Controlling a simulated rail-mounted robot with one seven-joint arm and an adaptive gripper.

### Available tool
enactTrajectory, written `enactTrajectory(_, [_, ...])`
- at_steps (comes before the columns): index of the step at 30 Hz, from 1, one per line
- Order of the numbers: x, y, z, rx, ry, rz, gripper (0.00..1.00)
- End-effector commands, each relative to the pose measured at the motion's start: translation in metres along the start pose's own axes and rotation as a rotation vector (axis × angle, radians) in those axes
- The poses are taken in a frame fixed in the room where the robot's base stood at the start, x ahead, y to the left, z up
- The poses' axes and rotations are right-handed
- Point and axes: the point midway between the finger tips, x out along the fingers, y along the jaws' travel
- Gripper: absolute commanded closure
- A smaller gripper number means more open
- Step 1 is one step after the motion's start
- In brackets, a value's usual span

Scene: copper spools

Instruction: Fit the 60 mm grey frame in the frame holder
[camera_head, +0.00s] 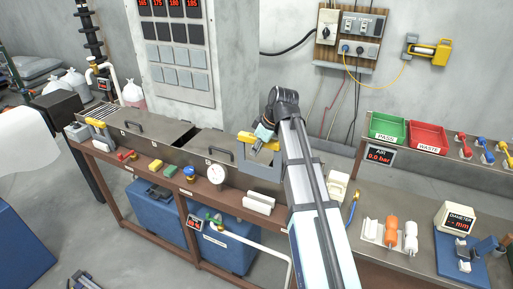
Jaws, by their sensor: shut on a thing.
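My gripper (262,146) is at the middle of the camera_head view, over the back bench. It appears shut on the yellow top bar of a grey frame (258,172). The grey frame hangs roughly upright below the yellow bar, near the right end of the metal box. My gripper and arm hide part of it. A low white block (258,203) with a slot-like gap lies in front of it; I cannot tell whether this is the frame holder. The frame's size cannot be read.
A metal box (150,136) with lids runs along the left bench, with a yellow bar (96,122) at its left end. A round gauge (217,173) stands at its front. White and orange spools (391,231), a diameter gauge (458,219) and green (388,128) and red (427,137) trays are right.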

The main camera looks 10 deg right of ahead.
Motion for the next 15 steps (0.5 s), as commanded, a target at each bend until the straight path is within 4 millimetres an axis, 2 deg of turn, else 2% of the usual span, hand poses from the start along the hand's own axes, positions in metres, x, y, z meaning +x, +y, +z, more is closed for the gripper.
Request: enactTrajectory(15, [0.032,0.000,0.014,0.000,0.000,0.000,1.00])
